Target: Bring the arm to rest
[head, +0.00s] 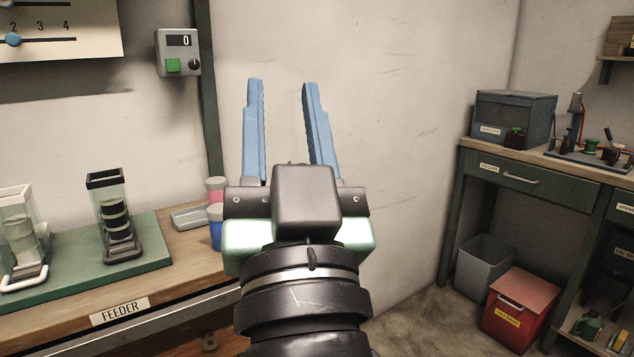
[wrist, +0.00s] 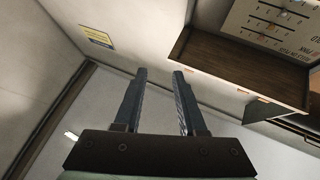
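My gripper (head: 284,90) points upward in the middle of the head view, in front of the bare wall. Its two blue fingers stand well apart with nothing between them. In the wrist view my gripper (wrist: 158,74) also shows open and empty, with wall and ceiling behind the fingers. The fingers touch nothing in either view.
The feeder bench (head: 190,286) at left bears a green board (head: 70,284) with two clear holders. A control box (head: 178,52) hangs on the wall. A workbench (head: 540,172) stands at right, with a red bin (head: 519,308) on the floor. A wooden shelf (wrist: 235,75) shows in the wrist view.

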